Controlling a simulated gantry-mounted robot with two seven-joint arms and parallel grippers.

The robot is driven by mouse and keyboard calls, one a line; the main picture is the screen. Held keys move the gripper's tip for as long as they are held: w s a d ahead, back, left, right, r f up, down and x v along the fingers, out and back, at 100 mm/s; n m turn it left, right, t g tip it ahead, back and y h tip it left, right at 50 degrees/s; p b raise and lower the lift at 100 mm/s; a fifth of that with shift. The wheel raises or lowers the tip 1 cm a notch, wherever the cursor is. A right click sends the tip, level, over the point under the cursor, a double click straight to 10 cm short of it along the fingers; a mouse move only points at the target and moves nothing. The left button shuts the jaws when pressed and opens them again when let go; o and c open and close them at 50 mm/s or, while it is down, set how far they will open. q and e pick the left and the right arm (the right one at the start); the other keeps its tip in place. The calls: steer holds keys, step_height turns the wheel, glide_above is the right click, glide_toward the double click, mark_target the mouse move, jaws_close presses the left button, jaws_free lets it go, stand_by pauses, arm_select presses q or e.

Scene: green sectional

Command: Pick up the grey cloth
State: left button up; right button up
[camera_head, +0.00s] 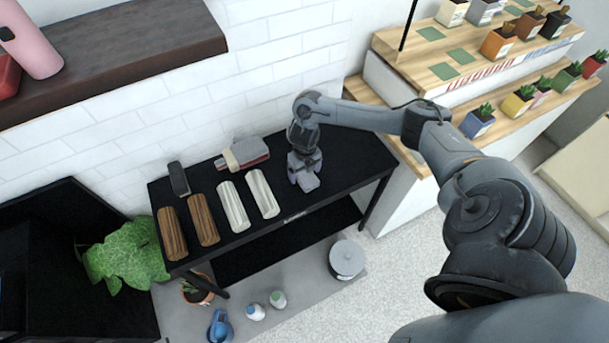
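My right gripper (305,178) is low over the right part of the black table (345,175). It points down, and its fingertips are too small to show whether they are open or shut. A grey piece with a reddish edge and a beige band (243,155) lies at the back of the table, left of my gripper and apart from it. It may be the grey cloth, but I cannot tell for sure. A small dark grey block-like item (179,179) lies at the back left. My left gripper is not in view.
Two brown rolls (204,220) and two whitish rolls (233,206) lie along the table's left and middle. A white brick wall (270,60) stands behind. Potted plants (478,121) stand on wooden shelves at right. A grey lidded pot (347,260) stands below the table.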

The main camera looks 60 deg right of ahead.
mark_target(304, 173)
steer(key=c, duration=0.9)
steer(key=shift+o, duration=0.2)
steer(key=shift+r, duration=0.2)
steer(key=shift+r, duration=0.6)
step_height(304, 173, up, 3)
steer(key=shift+f+p, duration=0.1)
steer(key=shift+p, duration=0.25)
steer(key=s+a+r, duration=0.2)
steer(key=s+r, duration=0.1)
steer(key=s, duration=0.2)
steer(key=s+a+r+p, duration=0.1)
steer(key=s+a+r, duration=0.2)
steer(key=s, duration=0.2)
steer(key=shift+s+r+p, duration=0.3)
steer(key=shift+r, duration=0.05)
